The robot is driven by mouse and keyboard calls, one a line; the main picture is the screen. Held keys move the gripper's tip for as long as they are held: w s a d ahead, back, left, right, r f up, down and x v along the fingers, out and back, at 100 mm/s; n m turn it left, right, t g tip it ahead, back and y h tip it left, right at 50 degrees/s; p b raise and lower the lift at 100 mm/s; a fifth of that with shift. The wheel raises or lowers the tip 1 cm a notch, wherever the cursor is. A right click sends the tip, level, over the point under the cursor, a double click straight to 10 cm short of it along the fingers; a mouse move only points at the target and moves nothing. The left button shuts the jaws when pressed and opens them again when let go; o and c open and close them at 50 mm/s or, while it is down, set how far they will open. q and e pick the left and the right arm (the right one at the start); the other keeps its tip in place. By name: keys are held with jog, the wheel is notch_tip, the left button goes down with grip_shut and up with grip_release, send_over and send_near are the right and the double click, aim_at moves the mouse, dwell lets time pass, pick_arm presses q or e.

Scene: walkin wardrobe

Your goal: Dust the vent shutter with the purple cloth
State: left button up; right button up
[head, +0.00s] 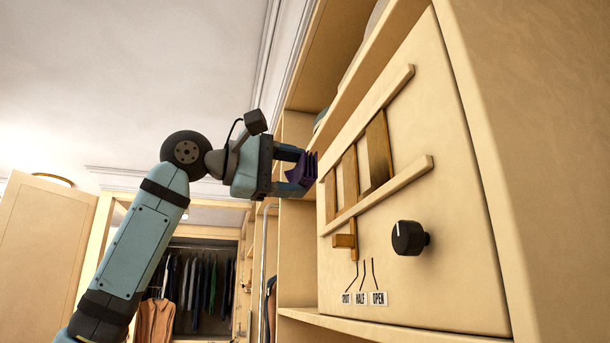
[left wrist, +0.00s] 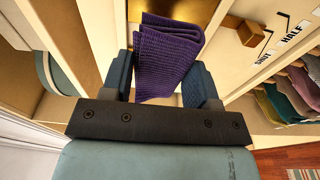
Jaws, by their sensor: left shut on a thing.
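The vent shutter (head: 379,152) is a set of brown, brass-like upright slats between two slanted pale rails on a cream panel in the head view. Its block handle (head: 344,241) hangs below the lower rail, near the SHUT mark. My left gripper (head: 300,172) is just left of the panel, shut on the folded purple cloth (head: 311,166). In the left wrist view the cloth (left wrist: 168,58) stands out between the two fingers (left wrist: 162,85) and hides part of the brown surface behind it. I cannot tell whether it touches the shutter. My right gripper is not in view.
A black dial (head: 407,238) sticks out of the panel below the rails, with SHUT, HALF and OPEN labels (head: 361,298) near it. Shelf edges surround the panel. Hanging clothes (head: 200,285) are far behind. Open room lies left of the shelves.

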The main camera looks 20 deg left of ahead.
pick_arm(q)
jog(key=shift+s+a, duration=0.1)
jog(key=shift+a, duration=0.05)
jog(key=shift+v, duration=1.45)
jog(key=shift+a, duration=0.1)
jog(key=shift+w, duration=0.25)
